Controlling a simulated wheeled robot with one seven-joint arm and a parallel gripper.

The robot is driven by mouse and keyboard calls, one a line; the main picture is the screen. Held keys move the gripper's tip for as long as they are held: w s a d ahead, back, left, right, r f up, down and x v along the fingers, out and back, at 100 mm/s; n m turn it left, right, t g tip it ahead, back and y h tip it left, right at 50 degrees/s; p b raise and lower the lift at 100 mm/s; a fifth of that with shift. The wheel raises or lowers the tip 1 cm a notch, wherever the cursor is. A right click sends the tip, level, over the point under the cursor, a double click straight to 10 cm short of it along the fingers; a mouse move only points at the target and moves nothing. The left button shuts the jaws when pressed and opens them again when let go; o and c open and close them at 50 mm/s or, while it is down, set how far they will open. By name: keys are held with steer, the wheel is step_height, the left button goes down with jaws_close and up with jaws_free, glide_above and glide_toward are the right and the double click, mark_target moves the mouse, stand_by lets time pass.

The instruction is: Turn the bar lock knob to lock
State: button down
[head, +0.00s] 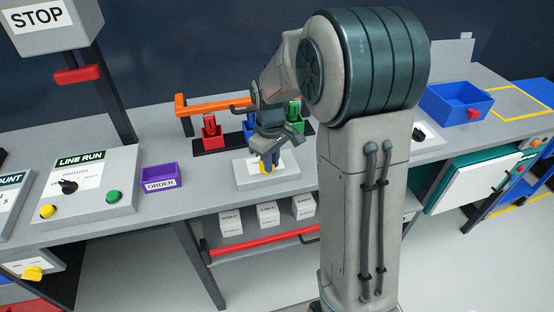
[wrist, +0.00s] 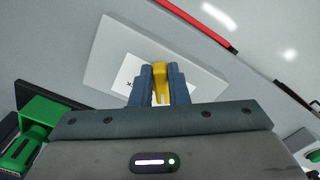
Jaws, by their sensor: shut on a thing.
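The bar lock knob (head: 263,168) is yellow and sits on a light grey panel (head: 244,179) with a white label on the bench. In the wrist view the knob (wrist: 160,68) stands between the two blue fingers of my gripper (wrist: 161,76). The gripper is shut on it, with a finger on either side. In the head view my gripper (head: 268,160) points down onto the panel. The fingers hide much of the knob, and most of the label's marks are hidden or too small to read. The orange bar (head: 215,106) runs level behind the panel.
Red (head: 211,131), blue and green holders stand in a row near the orange bar, partly behind my arm. A purple ORDER bin (head: 161,178) and the LINE RUN panel (head: 85,184) lie to the left. A red rail (head: 262,241) runs below the bench's front.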

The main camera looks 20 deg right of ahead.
steer(key=m, duration=0.3)
steer(key=a+m+b, duration=0.1)
steer(key=m, duration=0.2)
steer(key=shift+w+a+r+m, duration=0.1)
steer(key=shift+r+m, duration=0.1)
steer(key=shift+m, duration=0.2)
steer(key=m, duration=0.4)
steer(key=shift+a+m, duration=0.25)
steer(key=shift+m, duration=0.05)
steer(key=shift+w+a+m, duration=0.1)
steer(key=shift+m, duration=0.8)
steer(key=shift+w+a+m, duration=0.1)
steer(key=shift+m, duration=0.8)
steer(key=shift+d, duration=0.1)
steer(key=c, duration=1.4)
jaws_free()
steer(key=shift+f, duration=0.1)
